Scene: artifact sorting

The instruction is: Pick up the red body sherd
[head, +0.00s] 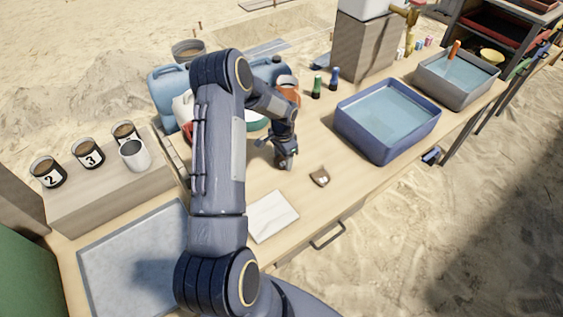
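A small brown sherd (319,177) with a pale edge lies flat on the wooden table, right of a white sheet. It looks more brown than red, and I cannot tell for sure that it is the red body sherd. My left gripper (285,164) points down over the table, a little left of and behind this sherd, apart from it. The fingers are small and dark, and whether they are open or shut does not show. My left arm hides part of the table. My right gripper is not in view.
A white sheet (272,216) lies in front of the sherd. A blue water basin (375,150) stands to the right, a grey basin (440,93) beyond it. Green (316,88) and blue bottles (334,79) stand behind. Numbered cups (87,153) and a grey tray (110,258) are left.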

